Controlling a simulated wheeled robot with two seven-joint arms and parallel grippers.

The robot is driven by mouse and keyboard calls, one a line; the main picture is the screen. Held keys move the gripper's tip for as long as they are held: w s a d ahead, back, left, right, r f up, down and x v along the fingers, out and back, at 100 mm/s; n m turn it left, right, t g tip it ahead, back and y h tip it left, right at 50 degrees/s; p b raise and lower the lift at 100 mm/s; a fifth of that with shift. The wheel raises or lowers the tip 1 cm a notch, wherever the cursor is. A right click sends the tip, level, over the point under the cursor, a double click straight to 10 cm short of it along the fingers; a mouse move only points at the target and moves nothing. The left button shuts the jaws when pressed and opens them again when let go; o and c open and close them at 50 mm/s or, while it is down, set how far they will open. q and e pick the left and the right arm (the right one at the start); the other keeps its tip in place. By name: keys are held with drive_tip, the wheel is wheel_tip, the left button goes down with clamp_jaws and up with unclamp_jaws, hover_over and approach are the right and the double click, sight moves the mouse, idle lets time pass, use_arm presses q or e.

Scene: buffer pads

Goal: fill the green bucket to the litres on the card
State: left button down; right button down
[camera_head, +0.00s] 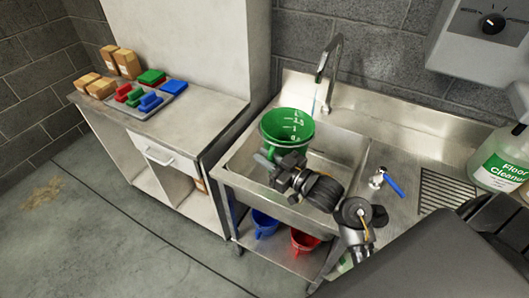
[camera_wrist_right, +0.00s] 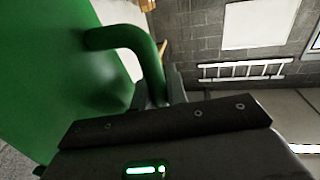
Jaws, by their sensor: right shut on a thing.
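The green bucket (camera_head: 285,122) is at the sink basin, under the spout of the tall tap (camera_head: 328,62). White scale marks show on its inner wall; I cannot make out a water level. A thin pale streak, which looks like water, hangs below the spout. My right gripper (camera_head: 272,162) is shut on the bucket's handle at its near side. In the right wrist view the green handle (camera_wrist_right: 135,38) runs down between the fingers, beside the bucket's wall (camera_wrist_right: 45,70). A valve with a blue lever (camera_head: 393,186) stands on the sink's right side. My left gripper is out of view.
A blue bucket (camera_head: 264,223) and a red bucket (camera_head: 304,241) stand on the shelf under the sink (camera_head: 352,150). A floor cleaner bottle (camera_head: 500,160) is at right, below a dial box (camera_head: 478,32). The left counter (camera_head: 205,108) holds brown packages (camera_head: 122,62) and coloured blocks.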

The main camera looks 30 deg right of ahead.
sight(297, 131)
drive_tip(key=w+d, duration=0.1)
drive_tip(key=d, duration=0.3)
drive_tip(key=w+d, duration=0.2)
drive_tip(key=d, duration=0.2)
drive_tip(key=w+d, duration=0.1)
drive_tip(key=d, duration=0.4)
drive_tip(key=shift+w, duration=0.4)
drive_tip(key=shift+w+d, duration=0.15)
drive_tip(key=shift+d, duration=0.2)
drive_tip(key=shift+r, duration=0.1)
idle(5.8)
